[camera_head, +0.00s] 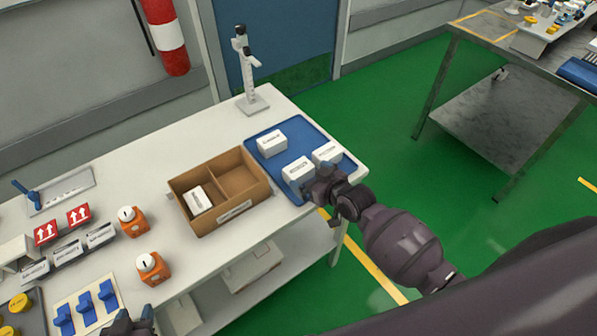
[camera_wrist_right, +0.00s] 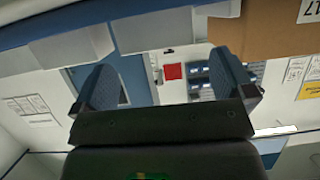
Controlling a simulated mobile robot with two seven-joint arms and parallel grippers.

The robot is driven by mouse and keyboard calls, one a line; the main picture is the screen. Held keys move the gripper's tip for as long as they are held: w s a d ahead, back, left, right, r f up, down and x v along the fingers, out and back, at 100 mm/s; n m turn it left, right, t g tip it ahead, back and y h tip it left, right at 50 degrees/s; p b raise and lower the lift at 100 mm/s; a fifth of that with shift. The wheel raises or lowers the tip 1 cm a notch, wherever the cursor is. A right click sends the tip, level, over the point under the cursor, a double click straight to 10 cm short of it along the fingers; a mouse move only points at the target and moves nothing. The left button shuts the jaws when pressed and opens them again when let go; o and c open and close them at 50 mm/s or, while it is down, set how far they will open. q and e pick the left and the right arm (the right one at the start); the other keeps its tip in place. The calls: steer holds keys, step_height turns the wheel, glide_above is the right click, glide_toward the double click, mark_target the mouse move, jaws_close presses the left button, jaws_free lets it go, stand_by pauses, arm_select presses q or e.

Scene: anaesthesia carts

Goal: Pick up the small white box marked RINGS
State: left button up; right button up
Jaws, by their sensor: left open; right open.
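Three small white boxes stand on a blue tray (camera_head: 318,133): one at the back left (camera_head: 272,143), one at the front (camera_head: 298,172) and one at the right (camera_head: 327,153). A fourth white box (camera_head: 198,200) lies in the left compartment of a cardboard carton (camera_head: 235,208). Their labels are too small to read, so I cannot tell which says RINGS. My right gripper (camera_head: 319,182) is open at the tray's front right edge, close to the front box. Its spread, empty fingers show in the right wrist view (camera_wrist_right: 166,82). My left gripper (camera_head: 130,322) is partly cut off at the bottom edge.
The carton's right compartment looks empty. Green floor is open to the right, before a metal table (camera_head: 490,60).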

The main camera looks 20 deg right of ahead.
mark_target(300, 168)
steer(key=shift+x, duration=2.65)
steer(key=shift+w+d+r, duration=0.1)
steer(key=shift+d, duration=0.05)
steer(key=c, duration=0.8)
steer(key=shift+r, duration=0.1)
